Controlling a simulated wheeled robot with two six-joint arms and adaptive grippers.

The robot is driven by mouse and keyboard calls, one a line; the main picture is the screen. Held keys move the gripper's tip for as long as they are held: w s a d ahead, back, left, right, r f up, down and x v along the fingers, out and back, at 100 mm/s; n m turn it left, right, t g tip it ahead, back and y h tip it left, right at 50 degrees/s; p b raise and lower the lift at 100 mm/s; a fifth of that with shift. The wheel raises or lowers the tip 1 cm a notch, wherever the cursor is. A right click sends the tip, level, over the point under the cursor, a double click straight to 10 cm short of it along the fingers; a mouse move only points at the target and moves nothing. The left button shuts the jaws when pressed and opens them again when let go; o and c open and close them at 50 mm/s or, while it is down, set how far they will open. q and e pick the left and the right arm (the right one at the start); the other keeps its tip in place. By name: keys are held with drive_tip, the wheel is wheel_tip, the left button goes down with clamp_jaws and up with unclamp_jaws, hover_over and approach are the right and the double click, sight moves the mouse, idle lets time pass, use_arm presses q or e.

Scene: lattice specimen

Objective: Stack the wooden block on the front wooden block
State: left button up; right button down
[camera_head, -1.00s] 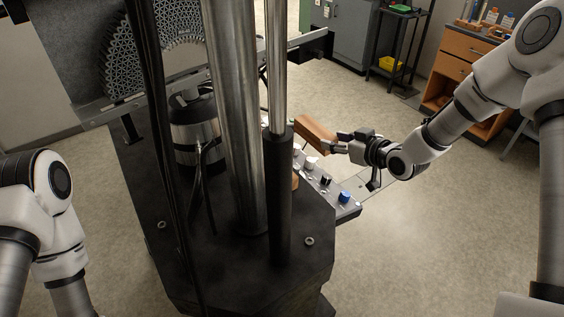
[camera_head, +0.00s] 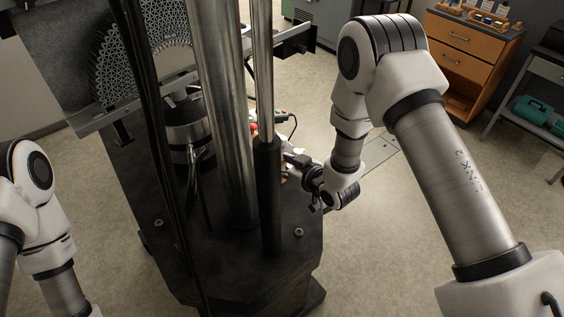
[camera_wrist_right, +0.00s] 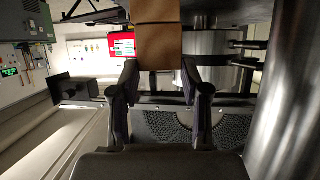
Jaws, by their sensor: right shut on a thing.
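In the right wrist view a brown wooden block (camera_wrist_right: 158,48) sits between the fingertips of my right gripper (camera_wrist_right: 159,70), which is shut on it. Two brown areas, one above the other, show there; I cannot tell whether they are two faces of one block or two blocks. In the head view my right gripper (camera_head: 290,160) reaches behind the black column sleeve, and the column hides most of what it holds. The front wooden block cannot be made out clearly. My left arm shows at the left edge of the head view, but its gripper is out of frame.
A steel column (camera_head: 222,110) and a black-sleeved column (camera_head: 267,195) stand close to my right gripper on the dark machine base (camera_head: 230,270). A perforated lattice disc (camera_head: 115,55) is at the back left. An orange drawer cabinet (camera_head: 465,50) stands far right; open floor lies between.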

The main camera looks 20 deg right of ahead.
drive_tip(key=c, duration=0.6)
unclamp_jaws()
drive_tip(key=shift+o, duration=0.2)
drive_tip(key=shift+d, duration=0.2)
drive_tip(key=shift+s, duration=0.25)
drive_tip(key=b+v, duration=0.3)
drive_tip(key=v, duration=0.8)
drive_tip(key=shift+s+r, duration=0.25)
